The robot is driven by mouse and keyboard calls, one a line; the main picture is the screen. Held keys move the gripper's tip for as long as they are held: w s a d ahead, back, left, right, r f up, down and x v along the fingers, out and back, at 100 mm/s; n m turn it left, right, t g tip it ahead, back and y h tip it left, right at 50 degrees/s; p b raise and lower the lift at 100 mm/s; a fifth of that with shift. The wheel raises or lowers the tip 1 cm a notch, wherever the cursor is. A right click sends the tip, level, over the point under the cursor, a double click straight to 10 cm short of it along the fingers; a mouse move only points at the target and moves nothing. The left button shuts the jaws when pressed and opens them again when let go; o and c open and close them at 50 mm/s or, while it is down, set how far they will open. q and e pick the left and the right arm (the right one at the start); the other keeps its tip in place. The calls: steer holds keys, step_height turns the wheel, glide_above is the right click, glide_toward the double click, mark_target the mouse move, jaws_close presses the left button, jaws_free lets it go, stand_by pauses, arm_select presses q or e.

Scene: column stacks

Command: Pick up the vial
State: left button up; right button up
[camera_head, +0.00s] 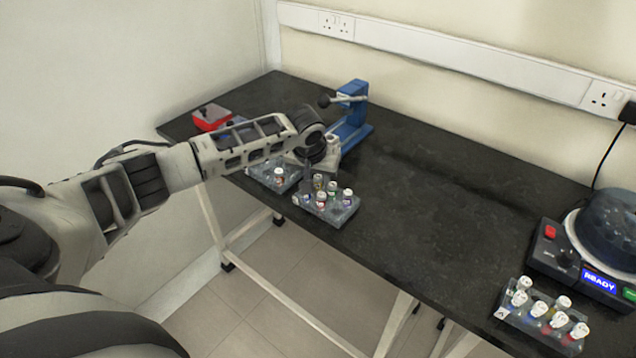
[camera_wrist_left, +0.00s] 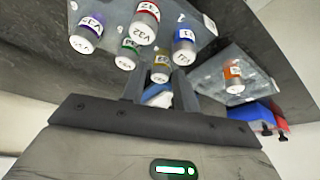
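Several capped vials stand in a clear rack (camera_head: 335,215) near the table's front edge. My left gripper (camera_head: 311,184) reaches down at this rack from the left. In the left wrist view, its two fingers (camera_wrist_left: 158,84) are apart, and a yellow-banded vial (camera_wrist_left: 161,66) shows at the gap between their tips. I cannot tell whether the fingers touch it. Purple (camera_wrist_left: 86,33), green (camera_wrist_left: 128,54), red (camera_wrist_left: 145,22) and blue (camera_wrist_left: 184,43) vials stand around it. An orange vial (camera_wrist_left: 232,76) stands in a neighbouring rack (camera_head: 262,178). My right gripper is out of view.
A blue press (camera_head: 350,118) stands behind the arm, and a red box (camera_head: 212,118) lies at the far left. A centrifuge-like machine reading READY (camera_head: 590,265) and another vial rack (camera_head: 510,318) stand at the right. The table's middle (camera_head: 440,215) is clear.

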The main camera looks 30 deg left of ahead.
arm_select(q)
jaws_close()
steer(key=shift+r, duration=0.1)
